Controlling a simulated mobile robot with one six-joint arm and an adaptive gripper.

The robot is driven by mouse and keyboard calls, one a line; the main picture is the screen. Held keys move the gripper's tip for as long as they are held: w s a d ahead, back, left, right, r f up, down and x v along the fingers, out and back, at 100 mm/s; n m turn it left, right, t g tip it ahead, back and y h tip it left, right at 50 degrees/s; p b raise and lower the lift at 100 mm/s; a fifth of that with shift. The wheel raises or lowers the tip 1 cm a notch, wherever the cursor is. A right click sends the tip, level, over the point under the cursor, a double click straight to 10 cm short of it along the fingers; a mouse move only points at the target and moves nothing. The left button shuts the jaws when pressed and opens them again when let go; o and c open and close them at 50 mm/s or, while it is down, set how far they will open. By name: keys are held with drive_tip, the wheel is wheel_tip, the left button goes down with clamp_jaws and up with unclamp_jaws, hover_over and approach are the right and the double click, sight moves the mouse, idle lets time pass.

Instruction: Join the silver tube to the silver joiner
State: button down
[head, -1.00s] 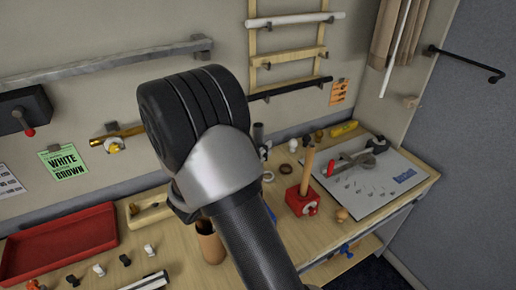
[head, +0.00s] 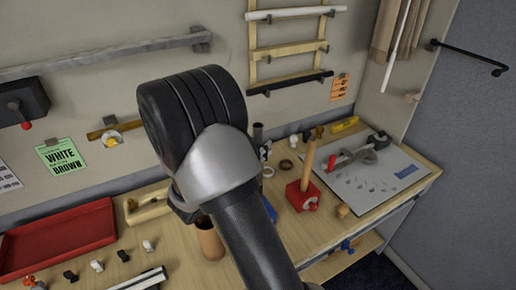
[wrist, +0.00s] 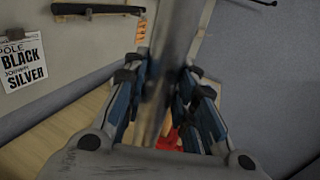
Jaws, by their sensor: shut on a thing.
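In the wrist view my gripper (wrist: 158,85) is shut on a grey, silver-looking tube (wrist: 176,42). The tube runs up and down the picture between the two blue-and-black fingers, and its far end is out of frame. In the head view my own arm hides the gripper and the held tube. Several small fittings, white (head: 97,265) and black (head: 123,256), lie at the front left of the table. I cannot tell which thing is the silver joiner.
A red tray (head: 58,240) lies at the left. A red block (head: 303,197) with an upright wooden rod stands right of my arm. Beyond it a grey clamp-like tool (head: 362,157) lies on a pale board (head: 398,184). A long grey bar (head: 110,57) hangs on the wall.

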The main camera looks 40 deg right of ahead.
drive_tip(key=shift+f, duration=0.2)
drive_tip(key=c, duration=1.2)
unclamp_jaws()
drive_tip(key=a, duration=0.4)
drive_tip(key=s+a, duration=0.1)
drive_tip(key=a, duration=0.3)
drive_tip(key=s+a, duration=0.1)
drive_tip(key=a, duration=0.3)
drive_tip(key=shift+d+r, duration=0.1)
